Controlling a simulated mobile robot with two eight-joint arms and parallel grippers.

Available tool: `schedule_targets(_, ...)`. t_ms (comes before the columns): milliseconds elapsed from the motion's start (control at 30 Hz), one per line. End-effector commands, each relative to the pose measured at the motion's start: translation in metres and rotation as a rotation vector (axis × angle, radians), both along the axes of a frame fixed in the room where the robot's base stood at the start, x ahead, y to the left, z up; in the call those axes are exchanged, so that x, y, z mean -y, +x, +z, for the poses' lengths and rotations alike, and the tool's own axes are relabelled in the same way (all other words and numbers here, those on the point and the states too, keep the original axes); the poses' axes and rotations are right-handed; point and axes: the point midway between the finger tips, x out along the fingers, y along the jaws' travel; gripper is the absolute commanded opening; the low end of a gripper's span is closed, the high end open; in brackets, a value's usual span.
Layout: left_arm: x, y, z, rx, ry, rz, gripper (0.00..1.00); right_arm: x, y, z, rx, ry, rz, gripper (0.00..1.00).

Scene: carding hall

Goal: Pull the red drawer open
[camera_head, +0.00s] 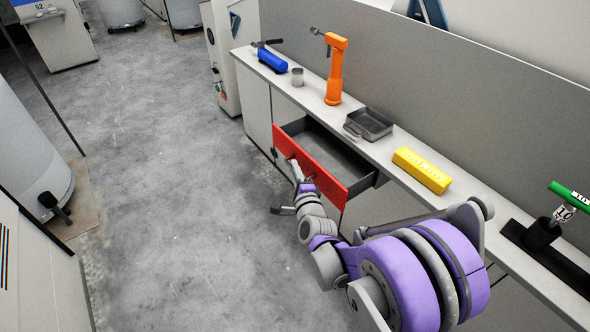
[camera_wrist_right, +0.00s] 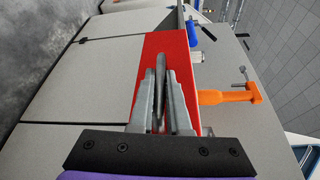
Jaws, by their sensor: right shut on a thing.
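The red drawer (camera_head: 308,167) stands pulled out from the grey cabinet under the worktop, its grey inside showing and looking empty. Its red front also fills the middle of the right wrist view (camera_wrist_right: 170,48). My right gripper (camera_head: 294,166) is at the drawer front and is shut on its handle. In the right wrist view the gripper's two fingers (camera_wrist_right: 161,90) close around the grey handle bar (camera_wrist_right: 161,66). My left gripper is not in view.
The worktop (camera_head: 390,160) holds a blue canister (camera_head: 272,60), a grey cup (camera_head: 297,77), an orange tool (camera_head: 336,70), a dark tray (camera_head: 368,124) and a yellow block (camera_head: 422,170). The floor (camera_head: 170,170) left of the drawer is clear.

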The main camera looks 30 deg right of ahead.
Motion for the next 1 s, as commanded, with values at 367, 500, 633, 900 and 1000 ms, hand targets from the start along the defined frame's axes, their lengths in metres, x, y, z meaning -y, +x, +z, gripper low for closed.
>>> schedule_targets(367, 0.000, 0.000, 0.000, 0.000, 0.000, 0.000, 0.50, 0.000, 0.000, 0.000, 0.001, -0.001, 0.000, 0.27)
schedule_targets(500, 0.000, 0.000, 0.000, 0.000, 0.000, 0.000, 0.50, 0.000, 0.000, 0.000, 0.001, -0.001, 0.000, 0.45)
schedule_targets(633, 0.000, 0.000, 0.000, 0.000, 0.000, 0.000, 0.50, 0.000, 0.000, 0.000, 0.001, -0.001, 0.000, 0.45)
schedule_targets(900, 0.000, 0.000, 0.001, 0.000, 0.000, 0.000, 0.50, -0.004, -0.013, 0.002, 0.002, -0.002, 0.000, 0.45)
schedule_targets(1000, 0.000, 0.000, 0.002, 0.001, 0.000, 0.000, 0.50, -0.010, -0.031, 0.004, 0.002, -0.001, 0.000, 0.45)
